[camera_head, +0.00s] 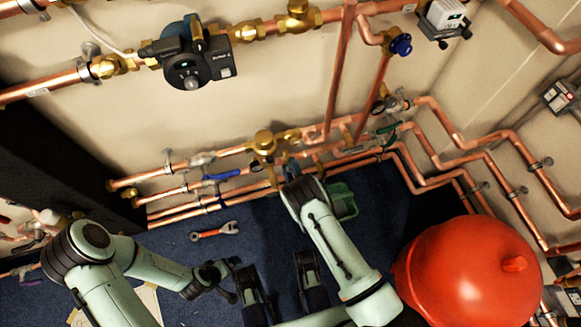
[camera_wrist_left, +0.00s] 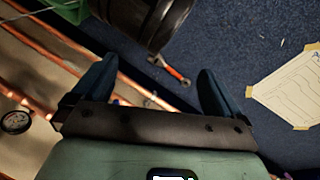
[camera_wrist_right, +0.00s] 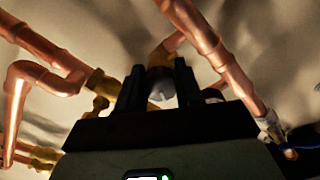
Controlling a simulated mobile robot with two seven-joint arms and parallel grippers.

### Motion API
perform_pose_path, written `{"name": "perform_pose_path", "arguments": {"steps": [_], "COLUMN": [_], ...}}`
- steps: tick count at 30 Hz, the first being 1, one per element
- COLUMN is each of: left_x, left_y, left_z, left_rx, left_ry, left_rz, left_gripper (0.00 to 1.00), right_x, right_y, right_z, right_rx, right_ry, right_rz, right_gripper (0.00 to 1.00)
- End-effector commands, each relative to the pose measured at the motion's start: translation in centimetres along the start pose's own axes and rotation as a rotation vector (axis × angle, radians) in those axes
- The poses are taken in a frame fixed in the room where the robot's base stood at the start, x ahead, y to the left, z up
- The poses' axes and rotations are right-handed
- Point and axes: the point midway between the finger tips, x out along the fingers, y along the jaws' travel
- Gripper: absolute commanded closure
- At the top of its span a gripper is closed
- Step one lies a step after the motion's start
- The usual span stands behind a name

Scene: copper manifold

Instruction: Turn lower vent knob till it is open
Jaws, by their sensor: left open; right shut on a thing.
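The lower vent knob appears as a small grey knob (camera_wrist_right: 161,90) in the right wrist view. It sits between the two dark fingers of my right gripper (camera_wrist_right: 160,82), which are shut on it. In the head view my right gripper (camera_head: 290,168) reaches in at the copper pipes near the wall, just right of a brass fitting (camera_head: 264,143). The knob is hidden there by the gripper. How far the knob is turned cannot be told. My left gripper (camera_head: 230,281) is open and empty above the blue floor, its fingers spread in the left wrist view (camera_wrist_left: 155,90).
Copper pipes (camera_head: 180,209) run along the wall base. A wrench (camera_head: 215,231) lies on the floor, and a green container (camera_head: 343,200) stands beside my right arm. A red tank (camera_head: 468,270) stands at right. A paper drawing (camera_wrist_left: 292,85) lies on the floor.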

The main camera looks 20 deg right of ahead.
Motion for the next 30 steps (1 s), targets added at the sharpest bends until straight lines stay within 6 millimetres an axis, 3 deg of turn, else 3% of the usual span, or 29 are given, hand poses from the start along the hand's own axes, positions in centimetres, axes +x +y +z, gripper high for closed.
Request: {"name": "perform_pose_path", "arguments": {"steps": [18, 30], "left_x": [0.4, 0.9], "left_y": [-0.2, -0.3], "left_z": [-0.5, -1.2], "left_rx": [-0.001, -0.003], "left_ry": [0.015, 0.035], "left_rz": [-0.001, -0.003], "left_gripper": [0.00, 0.00], "right_x": [-0.1, -0.1], "right_y": [-0.1, -0.1], "right_z": [0.1, 0.1], "right_rx": [-0.583, -0.867], "right_ry": [-0.002, -0.003], "right_rz": [-0.004, -0.004], "right_gripper": [0.95, 0.95]}}
